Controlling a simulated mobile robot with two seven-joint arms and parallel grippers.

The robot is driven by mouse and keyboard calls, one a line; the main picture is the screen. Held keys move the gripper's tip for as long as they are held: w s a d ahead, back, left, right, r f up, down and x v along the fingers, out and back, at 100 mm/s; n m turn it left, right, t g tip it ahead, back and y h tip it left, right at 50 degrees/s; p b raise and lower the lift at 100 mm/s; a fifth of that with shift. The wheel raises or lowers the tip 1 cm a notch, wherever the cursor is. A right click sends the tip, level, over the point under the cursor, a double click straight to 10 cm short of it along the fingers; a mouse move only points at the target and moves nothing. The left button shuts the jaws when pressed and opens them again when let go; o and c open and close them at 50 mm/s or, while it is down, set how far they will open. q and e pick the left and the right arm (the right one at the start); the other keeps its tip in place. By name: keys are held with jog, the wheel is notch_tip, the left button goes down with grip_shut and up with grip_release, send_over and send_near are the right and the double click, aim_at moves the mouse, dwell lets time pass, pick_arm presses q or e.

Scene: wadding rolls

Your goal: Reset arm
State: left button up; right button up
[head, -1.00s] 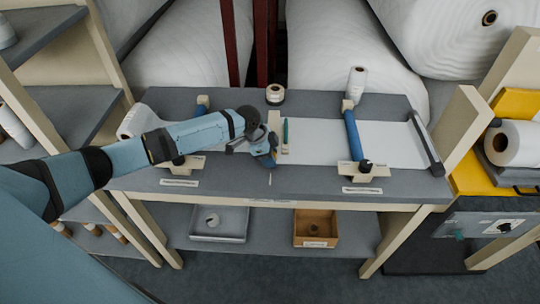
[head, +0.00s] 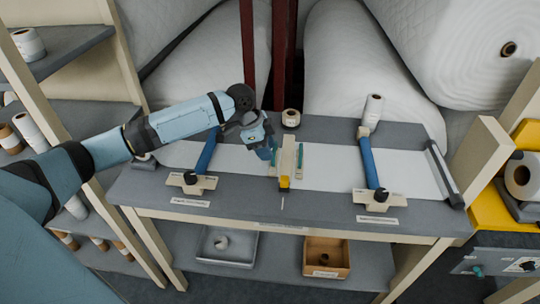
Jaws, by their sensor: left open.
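My left arm reaches in from the left, and my left gripper (head: 266,152) is open, tipped downward above the work table (head: 330,213). It is just left of a pale wooden holder (head: 287,160) with a yellow-ended tool (head: 284,183) at its front. A thin green tool (head: 300,155) lies along the holder's right side. The gripper hides part of the holder's left side, and I cannot tell whether it touches it. A white sheet (head: 335,165) runs across the table beneath. My right gripper is not in view.
Two blue bars, left (head: 207,152) and right (head: 367,160), cross the sheet. A tape roll (head: 291,117) and a white roll (head: 373,108) stand at the back. A grey tray (head: 226,247) and a brown box (head: 326,257) sit on the shelf below. Large wadding rolls (head: 345,75) stand behind.

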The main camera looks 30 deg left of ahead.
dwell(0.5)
pick_arm(q)
jog(key=s+d+f+n, duration=0.1)
jog(key=s+d+f, duration=0.3)
jog(key=s+d, duration=0.35)
jog(key=s+d+f+n, duration=0.2)
jog(key=s+d+f, duration=0.3)
jog(key=s+d, duration=0.3)
jog(key=s+a+r+n+t+y, duration=0.15)
jog(key=s+a+n, duration=0.25)
jog(key=s, duration=0.5)
jog(key=s+a+n+y, duration=0.3)
jog(key=s+n, duration=0.1)
jog(key=s, duration=0.5)
jog(key=w+d+f+t+h+p, duration=0.1)
jog(key=w+d+f+t, duration=0.2)
jog(key=f, duration=0.3)
jog(key=w+d+f+m+t+h, duration=0.1)
jog(key=w+d+f+t+h, duration=0.1)
jog(key=f, duration=0.4)
jog(key=shift+w+d+t+p, duration=0.4)
jog(key=shift+w+d+t, duration=0.5)
jog(key=shift+t, duration=0.35)
jog(key=shift+h, duration=0.25)
